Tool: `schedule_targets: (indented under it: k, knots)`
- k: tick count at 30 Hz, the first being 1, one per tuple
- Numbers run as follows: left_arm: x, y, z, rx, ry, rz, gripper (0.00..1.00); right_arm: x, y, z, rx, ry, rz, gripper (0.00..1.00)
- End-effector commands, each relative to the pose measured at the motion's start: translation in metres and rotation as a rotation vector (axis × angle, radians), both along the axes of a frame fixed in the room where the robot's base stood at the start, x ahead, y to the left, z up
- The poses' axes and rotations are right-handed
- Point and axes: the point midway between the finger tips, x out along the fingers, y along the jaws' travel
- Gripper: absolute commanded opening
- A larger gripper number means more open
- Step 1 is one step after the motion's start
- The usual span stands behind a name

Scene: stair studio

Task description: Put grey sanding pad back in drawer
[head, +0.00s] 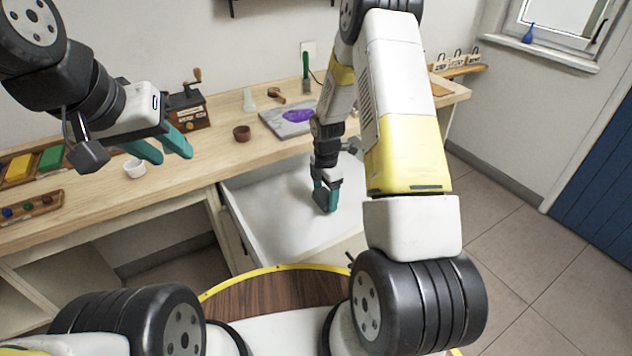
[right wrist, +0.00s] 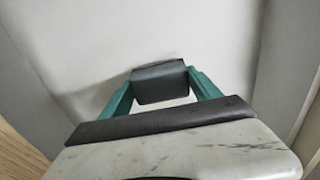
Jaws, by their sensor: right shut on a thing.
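The grey sanding pad (right wrist: 160,84) is a small dark grey block between the teal fingers of my right gripper (right wrist: 162,92) in the right wrist view. In the head view my right gripper (head: 326,198) is shut on it and points down inside the open drawer (head: 265,212). The drawer is white inside, and I see nothing else lying in it. I cannot tell whether the pad touches the drawer floor. My left gripper (head: 163,149) is open and empty above the left part of the workbench.
The wooden workbench (head: 215,155) holds a coffee grinder (head: 188,110), a brown bowl (head: 242,133), a white cup (head: 134,168) and a grey board with a purple patch (head: 292,117). Coloured blocks (head: 50,158) sit in a tray at left. Drawer walls surround my right gripper.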

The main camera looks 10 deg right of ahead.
Motion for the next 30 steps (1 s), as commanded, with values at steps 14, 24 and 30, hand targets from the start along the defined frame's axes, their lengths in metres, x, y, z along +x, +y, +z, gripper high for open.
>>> schedule_targets:
  k: [14, 24, 30]
  knots:
    - [0.000, 0.000, 0.000, 0.000, 0.000, 0.000, 0.36, 0.000, 0.000, -0.028, 0.000, 0.001, 0.000, 0.34]
    - [0.000, 0.000, 0.000, 0.000, 0.000, 0.000, 0.36, -0.001, 0.001, -0.030, 0.000, 0.001, 0.000, 0.94]
    - [0.000, 0.000, 0.000, 0.000, 0.000, 0.000, 0.36, 0.000, 0.001, -0.028, 0.000, 0.000, 0.000, 0.94]
